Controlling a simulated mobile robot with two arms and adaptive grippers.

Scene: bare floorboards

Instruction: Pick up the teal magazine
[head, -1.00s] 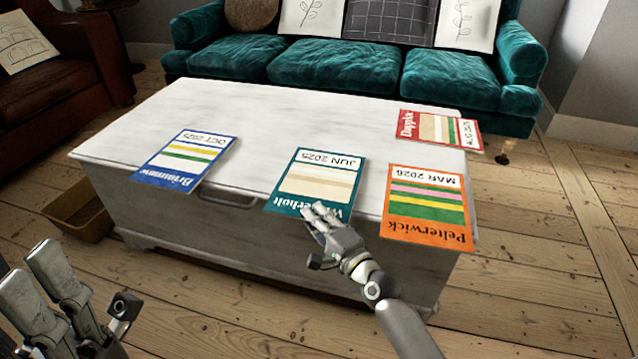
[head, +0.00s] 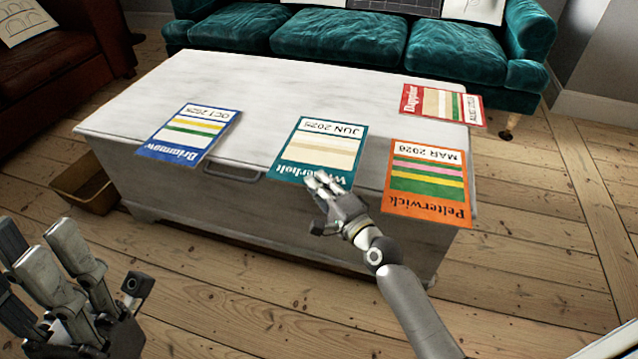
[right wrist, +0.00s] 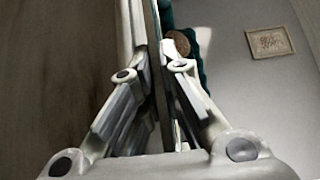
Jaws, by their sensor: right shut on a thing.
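The teal magazine (head: 322,145) lies at the front edge of the white chest, its near end sticking out past the edge. It has a white JUN 2025 panel and cream stripes. My right gripper (head: 318,186) is shut on that near end and covers part of the title. In the right wrist view the magazine (right wrist: 153,50) shows edge-on as a thin strip between the fingers. I cannot tell whether it is lifted off the top. My left gripper (head: 50,265) is at the lower left, away from the chest; its opening is unclear.
The white chest (head: 250,80) also bears a blue magazine (head: 190,130), an orange magazine (head: 428,185) overhanging the front edge, and a red one (head: 442,103) at the far right. A teal sofa (head: 345,45) stands behind. Floorboards are clear at right.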

